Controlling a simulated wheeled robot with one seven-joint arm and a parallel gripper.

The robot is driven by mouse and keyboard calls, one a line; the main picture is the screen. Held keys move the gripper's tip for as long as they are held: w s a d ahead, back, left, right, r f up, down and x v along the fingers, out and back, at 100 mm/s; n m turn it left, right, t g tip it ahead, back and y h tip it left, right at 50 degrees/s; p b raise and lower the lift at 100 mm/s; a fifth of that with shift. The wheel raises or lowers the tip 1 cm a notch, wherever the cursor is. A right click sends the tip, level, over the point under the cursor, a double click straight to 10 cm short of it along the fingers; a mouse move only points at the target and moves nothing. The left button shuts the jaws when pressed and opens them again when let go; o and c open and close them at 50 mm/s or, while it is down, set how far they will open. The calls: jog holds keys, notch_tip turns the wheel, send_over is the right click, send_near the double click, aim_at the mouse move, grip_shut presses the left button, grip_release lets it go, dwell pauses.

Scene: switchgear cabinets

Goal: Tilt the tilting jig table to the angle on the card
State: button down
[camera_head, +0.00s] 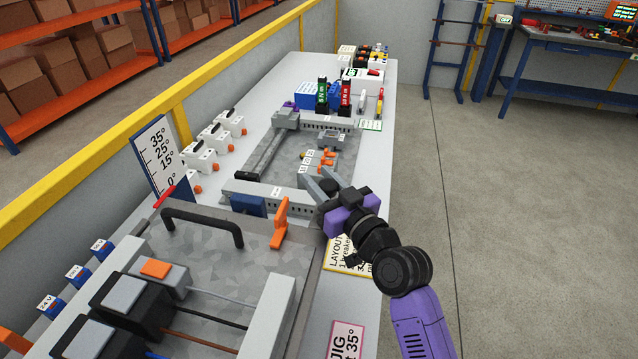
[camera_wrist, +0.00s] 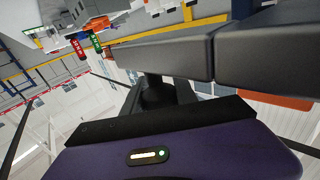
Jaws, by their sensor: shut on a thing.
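The tilting jig table (camera_head: 210,236) is a grey mottled plate at the front left. It looks flat and carries a black bar handle (camera_head: 205,218) and an upright orange lever (camera_head: 280,222). A red pointer (camera_head: 165,196) lies near the 0° mark of the white angle scale (camera_head: 155,152), which also reads 15°, 25° and 35°. A pink card (camera_head: 346,341), partly cut off, reads "JIG" and "35°". My gripper (camera_head: 320,184) is right of and beyond the handle, apart from it.
A framed grey panel (camera_head: 284,190) with orange parts lies behind the jig. A yellow layout card (camera_head: 345,254) lies below my gripper. The floor on the right is clear.

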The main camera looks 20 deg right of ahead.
jog(key=shift+s+d+f+m+t+b, duration=0.15)
jog(key=shift+f+m+t+b, duration=0.25)
jog(key=shift+f+b, duration=1.1)
jog(key=shift+s+d+f+m+t+b, duration=0.1)
jog(key=shift+f+m+t+b, duration=0.25)
jog(key=shift+b, duration=2.15)
notch_tip(320, 180, down, 3)
jog(key=b, duration=0.4)
jog(key=shift+d+f, duration=0.1)
jog(key=shift+f, duration=0.1)
jog(key=shift+r, duration=0.1)
jog(key=c, duration=1)
grip_release()
jog(key=shift+r, duration=0.15)
jog(key=shift+r, duration=0.1)
notch_tip(320, 180, up, 20)
jog(key=p, duration=0.2)
jog(key=shift+p, duration=0.3)
jog(key=shift+c, duration=0.4)
